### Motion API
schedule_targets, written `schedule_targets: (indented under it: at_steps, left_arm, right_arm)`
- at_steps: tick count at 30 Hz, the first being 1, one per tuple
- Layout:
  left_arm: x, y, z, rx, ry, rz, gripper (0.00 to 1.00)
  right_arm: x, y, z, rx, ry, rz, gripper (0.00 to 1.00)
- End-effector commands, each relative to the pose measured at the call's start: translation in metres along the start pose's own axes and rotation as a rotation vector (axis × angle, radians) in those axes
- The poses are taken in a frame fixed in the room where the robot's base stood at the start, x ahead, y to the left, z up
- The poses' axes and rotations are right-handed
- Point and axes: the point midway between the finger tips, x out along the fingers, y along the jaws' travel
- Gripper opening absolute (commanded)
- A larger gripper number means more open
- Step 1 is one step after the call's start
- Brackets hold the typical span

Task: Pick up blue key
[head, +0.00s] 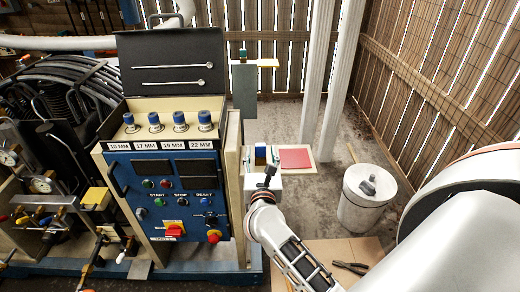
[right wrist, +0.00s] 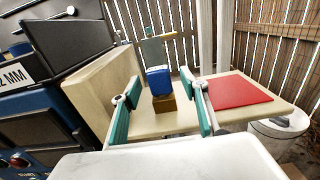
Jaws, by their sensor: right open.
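A blue block-like piece, apparently the blue key (right wrist: 158,80), stands upright on a small brown block (right wrist: 164,103) on a pale shelf (right wrist: 228,113). In the head view the blue key (head: 260,152) shows small, just beyond my right gripper (head: 268,174). In the right wrist view the open teal fingers of my right gripper (right wrist: 159,84) appear on either side of the key, with gaps to both. I cannot tell whether the key is fully between the fingertips in depth. My left gripper is not in view.
The blue control panel (head: 170,215) with several blue-topped sockets stands left of the gripper. A red pad (head: 294,158) lies on the shelf to the right of the key. A grey post (head: 244,90) rises behind. A white bin (head: 362,205) and pliers (head: 350,267) are lower right.

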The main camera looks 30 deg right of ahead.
Motion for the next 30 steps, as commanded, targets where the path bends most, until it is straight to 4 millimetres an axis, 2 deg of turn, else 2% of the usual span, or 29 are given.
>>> schedule_targets:
  at_steps: [3, 6, 13, 14, 18, 19, 30]
  left_arm:
    - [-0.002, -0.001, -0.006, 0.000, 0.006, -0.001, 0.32]
    - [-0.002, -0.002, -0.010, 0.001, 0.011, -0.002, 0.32]
    - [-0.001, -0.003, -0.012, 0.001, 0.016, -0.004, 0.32]
    - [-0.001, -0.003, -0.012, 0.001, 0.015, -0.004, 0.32]
    - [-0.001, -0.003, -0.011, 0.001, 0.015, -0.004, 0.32]
    - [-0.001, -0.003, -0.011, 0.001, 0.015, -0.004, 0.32]
    - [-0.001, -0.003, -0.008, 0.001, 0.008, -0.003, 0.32]
  right_arm:
    - [0.017, 0.000, 0.002, -0.003, -0.002, -0.001, 0.44]
    - [0.023, 0.000, 0.001, -0.003, -0.001, -0.001, 0.44]
    - [0.025, 0.000, 0.000, -0.002, 0.000, 0.000, 0.44]
    - [0.025, 0.000, 0.000, -0.003, 0.000, 0.000, 0.42]
    - [0.024, 0.000, 0.000, -0.003, 0.000, 0.000, 0.06]
    - [0.024, 0.000, 0.000, -0.003, 0.000, 0.000, 0.02]
    - [0.024, 0.000, 0.003, -0.002, -0.001, 0.000, 0.02]
